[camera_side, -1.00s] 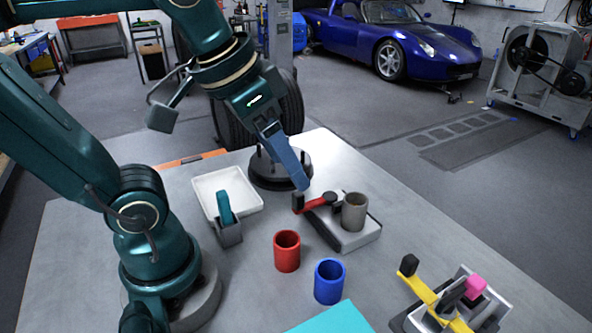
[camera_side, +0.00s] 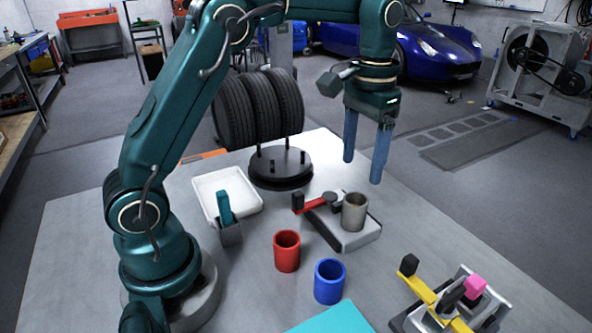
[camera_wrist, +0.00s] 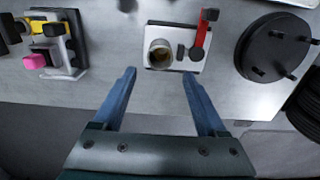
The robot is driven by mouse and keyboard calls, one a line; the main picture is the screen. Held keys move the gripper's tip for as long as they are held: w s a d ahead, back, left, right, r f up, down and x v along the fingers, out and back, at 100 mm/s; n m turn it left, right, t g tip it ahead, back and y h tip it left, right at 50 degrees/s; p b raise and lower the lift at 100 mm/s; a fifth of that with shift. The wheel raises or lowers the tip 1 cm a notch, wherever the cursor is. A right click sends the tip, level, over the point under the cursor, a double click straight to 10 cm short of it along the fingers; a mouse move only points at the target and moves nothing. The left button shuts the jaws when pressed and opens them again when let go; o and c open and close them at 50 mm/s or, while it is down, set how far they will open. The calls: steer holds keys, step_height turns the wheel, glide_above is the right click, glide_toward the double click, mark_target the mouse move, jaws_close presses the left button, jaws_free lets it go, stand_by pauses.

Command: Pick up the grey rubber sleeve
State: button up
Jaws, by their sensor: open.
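The grey rubber sleeve (camera_side: 354,212) stands upright on a light-coloured base block (camera_side: 346,240) with a red-handled clamp (camera_side: 315,203). In the wrist view the sleeve (camera_wrist: 160,54) shows its open top, just beyond and between my two blue fingers. My gripper (camera_side: 364,170) is open and empty, pointing down, above and behind the sleeve in the side view. It also shows in the wrist view (camera_wrist: 158,74), with a wide gap between the fingertips. The fingers are apart from the sleeve. The clamp's dark end is close beside the sleeve; whether it touches I cannot tell.
A red cup (camera_side: 287,251) and a blue cup (camera_side: 329,281) stand in front. A black hub with studs (camera_side: 281,168) is behind. A white tray (camera_side: 209,184) is at left. A yellow-handled clamp fixture (camera_side: 430,300) stands front right.

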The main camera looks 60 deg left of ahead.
mark_target(356, 199)
steer(key=shift+f, duration=4.4)
steer(key=c, duration=1)
steer(key=shift+r, duration=4)
steer(key=shift+c, duration=0.2)
steer(key=shift+a, duration=0.1)
